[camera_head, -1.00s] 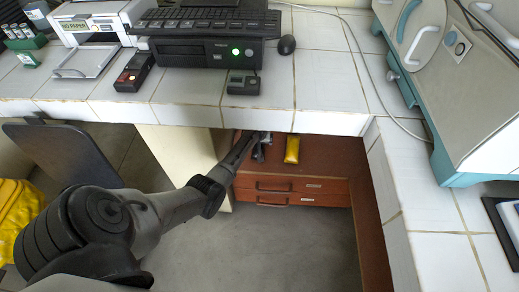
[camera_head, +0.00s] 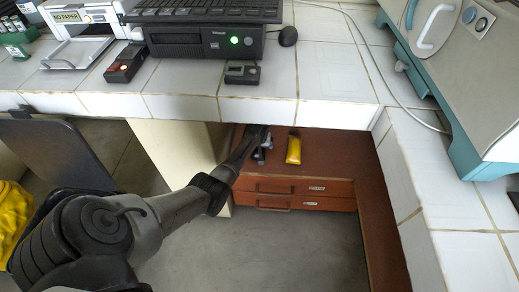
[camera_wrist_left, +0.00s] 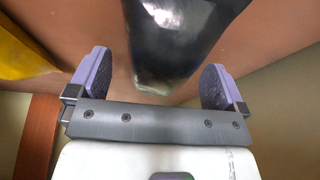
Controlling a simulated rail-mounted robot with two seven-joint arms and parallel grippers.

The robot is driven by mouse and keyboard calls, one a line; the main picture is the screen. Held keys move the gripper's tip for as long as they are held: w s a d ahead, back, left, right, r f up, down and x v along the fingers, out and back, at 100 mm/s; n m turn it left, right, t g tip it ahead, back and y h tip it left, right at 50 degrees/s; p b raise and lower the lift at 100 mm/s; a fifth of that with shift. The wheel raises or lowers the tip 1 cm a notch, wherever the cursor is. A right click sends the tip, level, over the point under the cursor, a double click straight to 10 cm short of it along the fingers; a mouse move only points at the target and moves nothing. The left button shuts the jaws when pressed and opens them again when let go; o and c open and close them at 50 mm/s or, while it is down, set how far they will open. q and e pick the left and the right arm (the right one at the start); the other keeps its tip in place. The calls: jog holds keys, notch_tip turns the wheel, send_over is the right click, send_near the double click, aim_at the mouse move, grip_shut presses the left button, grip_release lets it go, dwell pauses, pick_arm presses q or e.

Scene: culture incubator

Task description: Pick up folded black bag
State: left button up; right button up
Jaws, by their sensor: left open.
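The black bag (camera_wrist_left: 185,35) is a dark, glossy, smooth shape in the left wrist view, at the top middle, with its near end reaching down between my fingers. My left gripper (camera_wrist_left: 155,82) is open, with one purple-padded finger on each side of the bag and visible gaps to both. I cannot tell whether the fingers reach far along it. In the head view my left gripper (camera_head: 262,148) is under the counter above the red-brown drawer unit, and the bag is hard to make out there behind it. My right gripper is not in view.
A yellow object (camera_head: 293,150) lies just right of the gripper on the drawer unit (camera_head: 325,160); it also shows at the left of the wrist view (camera_wrist_left: 25,55). The white tiled counter (camera_head: 330,90) overhangs my arm. A cream panel (camera_head: 175,150) stands to the left.

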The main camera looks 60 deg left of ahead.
pick_arm(q)
jog(key=shift+f, duration=0.1)
jog(key=c, duration=1)
